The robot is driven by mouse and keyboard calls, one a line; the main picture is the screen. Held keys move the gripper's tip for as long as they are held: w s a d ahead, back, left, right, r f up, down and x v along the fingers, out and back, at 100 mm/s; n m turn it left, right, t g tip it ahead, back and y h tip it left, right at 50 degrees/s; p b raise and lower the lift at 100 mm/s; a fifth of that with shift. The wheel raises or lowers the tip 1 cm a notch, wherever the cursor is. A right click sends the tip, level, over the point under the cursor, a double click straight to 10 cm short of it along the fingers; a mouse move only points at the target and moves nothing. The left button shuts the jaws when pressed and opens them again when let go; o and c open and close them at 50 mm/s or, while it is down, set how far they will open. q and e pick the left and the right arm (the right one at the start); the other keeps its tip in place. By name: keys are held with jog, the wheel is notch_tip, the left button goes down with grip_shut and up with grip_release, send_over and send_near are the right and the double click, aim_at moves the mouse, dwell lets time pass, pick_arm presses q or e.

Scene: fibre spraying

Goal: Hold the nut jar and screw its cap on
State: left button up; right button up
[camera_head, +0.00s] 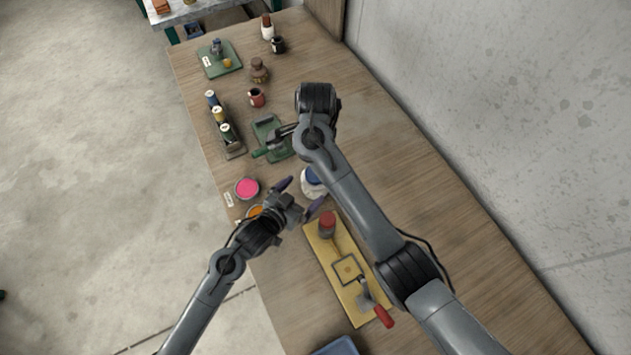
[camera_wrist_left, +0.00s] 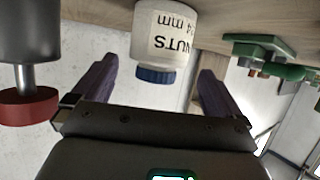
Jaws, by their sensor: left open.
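The nut jar (camera_head: 311,188) is white and stands on the bench beside my right arm, with its blue cap (camera_head: 312,173) at its top. In the left wrist view the jar (camera_wrist_left: 165,35) appears upside down with a "NUTS" label, and the blue cap (camera_wrist_left: 155,75) is at its end; I cannot tell if it is screwed tight. My left gripper (camera_head: 299,196) is open, its dark fingers spread on either side of the jar. In the wrist view the fingers (camera_wrist_left: 155,88) are apart and do not visibly touch it. My right gripper is hidden or cannot be made out.
A yellow board (camera_head: 322,262) with a red-topped cylinder (camera_head: 327,222) and a red-handled tool (camera_head: 382,314) lies close by. A pink pot (camera_head: 247,188) and a green tray (camera_head: 270,125) are on the other side. My right arm crosses above the bench. The wall-side bench is clear.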

pick_arm(q)
jog(key=x, duration=0.7)
jog(key=shift+w+d, duration=0.15)
